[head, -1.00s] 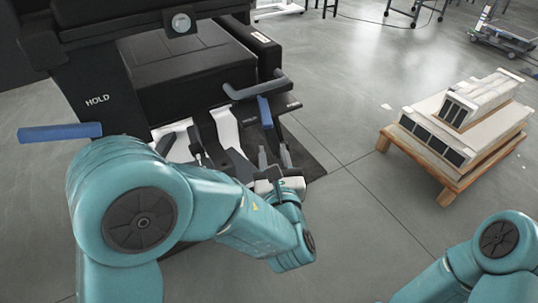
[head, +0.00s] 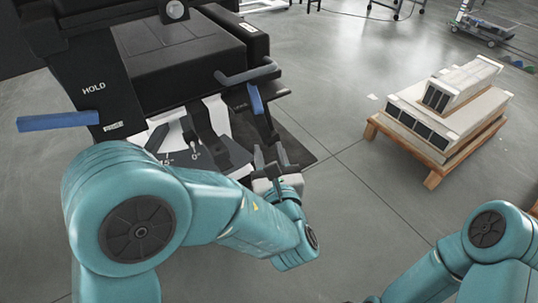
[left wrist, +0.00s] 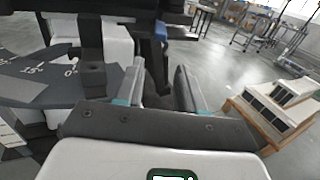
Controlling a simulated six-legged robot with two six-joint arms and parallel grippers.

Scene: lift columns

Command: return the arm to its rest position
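My left arm comes in from the left in the head view and bends across the front of a black machine. My left gripper (head: 271,158) is in front of the machine's lower right side, its two fingers apart with nothing between them. The left wrist view also shows the left gripper (left wrist: 160,85), open and empty, with the machine's dark parts beyond it. My right arm shows at the lower right of the head view, but its gripper is out of the frame.
The black machine (head: 175,65) has a blue lever (head: 58,121) at left, another blue handle (head: 256,99) at right, and an angle scale (head: 178,158) marked 0 and 15. A wooden pallet (head: 433,179) with white boxes (head: 450,105) stands at right. Grey floor between is clear.

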